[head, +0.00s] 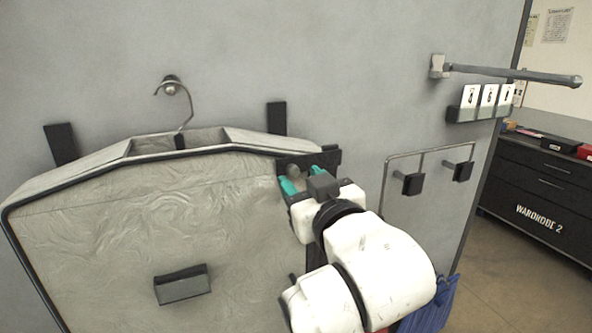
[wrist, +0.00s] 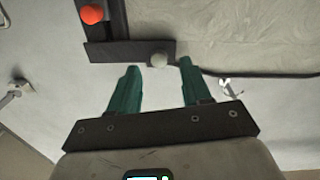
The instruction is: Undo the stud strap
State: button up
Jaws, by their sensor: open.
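A pale grey garment bag (head: 110,225) with dark edging hangs against the grey wall. A dark strap (head: 332,160) lies at its upper right corner, and this strap also shows in the wrist view (wrist: 108,52). A round grey stud (wrist: 159,60) sits on the strap; it shows in the head view (head: 293,170) too. My gripper (wrist: 160,67) is open, with one teal finger on each side of the stud near the tips. I cannot tell whether the fingers touch it. An orange-red knob (wrist: 91,14) sits on a dark strip meeting the strap. My arm hides the bag's right edge.
A hanger hook (head: 180,105) holds the bag at a wall peg. A wire loop (head: 425,152) and blue cloth (head: 432,308) are right of my arm. A dark cabinet (head: 535,195) stands far right.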

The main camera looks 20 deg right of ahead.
aim_at(295, 173)
jog(key=shift+w+d, duration=0.1)
jog(key=shift+w, duration=1.65)
jog(key=shift+c, duration=0.4)
grip_shut()
